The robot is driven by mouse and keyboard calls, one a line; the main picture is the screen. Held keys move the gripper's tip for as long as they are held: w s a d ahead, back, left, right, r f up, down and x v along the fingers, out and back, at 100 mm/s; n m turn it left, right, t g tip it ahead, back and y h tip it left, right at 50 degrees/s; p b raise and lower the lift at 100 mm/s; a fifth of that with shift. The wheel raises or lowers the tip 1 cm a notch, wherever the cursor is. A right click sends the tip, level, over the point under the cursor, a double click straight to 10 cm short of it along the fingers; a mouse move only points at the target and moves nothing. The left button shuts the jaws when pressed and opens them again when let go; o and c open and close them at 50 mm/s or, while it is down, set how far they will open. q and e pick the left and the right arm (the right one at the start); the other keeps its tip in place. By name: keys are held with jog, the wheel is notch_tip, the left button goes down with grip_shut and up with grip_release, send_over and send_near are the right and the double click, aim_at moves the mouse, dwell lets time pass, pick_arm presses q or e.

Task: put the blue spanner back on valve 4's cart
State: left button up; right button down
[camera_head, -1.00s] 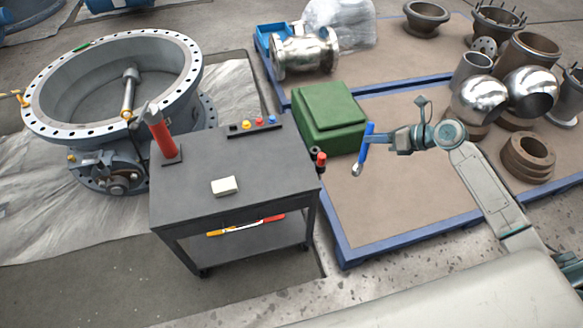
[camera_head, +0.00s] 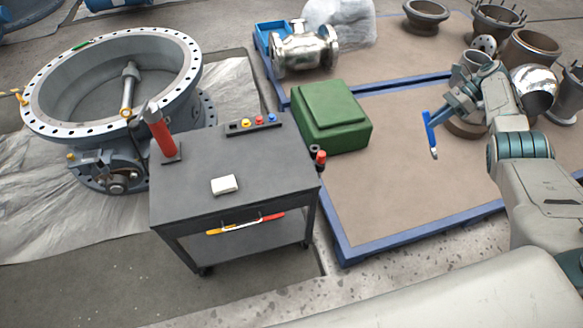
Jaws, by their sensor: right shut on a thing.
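The blue spanner (camera_head: 430,132) hangs nearly upright from my right gripper (camera_head: 436,117), which is shut on it. The spanner is in the air over the brown-topped pallet, right of the green box. A dark grey cart (camera_head: 205,200) stands left of centre, well to the left of the spanner and apart from it. I cannot read a number on the cart. A large grey flanged valve (camera_head: 110,85) stands just behind and left of the cart. My left gripper is not in view.
On the cart are a red cylinder (camera_head: 160,138), a strip with coloured knobs (camera_head: 254,125) and a white block (camera_head: 224,185). An orange-red tool (camera_head: 245,224) lies on its lower shelf. A green box (camera_head: 330,117) and metal fittings stand on blue-edged pallets (camera_head: 365,248).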

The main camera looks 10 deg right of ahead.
jog(key=shift+s+n+g+h, duration=0.15)
jog(key=shift+n+g, duration=0.35)
jog(key=shift+n, duration=0.15)
jog(key=shift+s+n+g+h, duration=0.15)
jog(key=shift+n+g, duration=0.35)
jog(key=shift+n, duration=0.15)
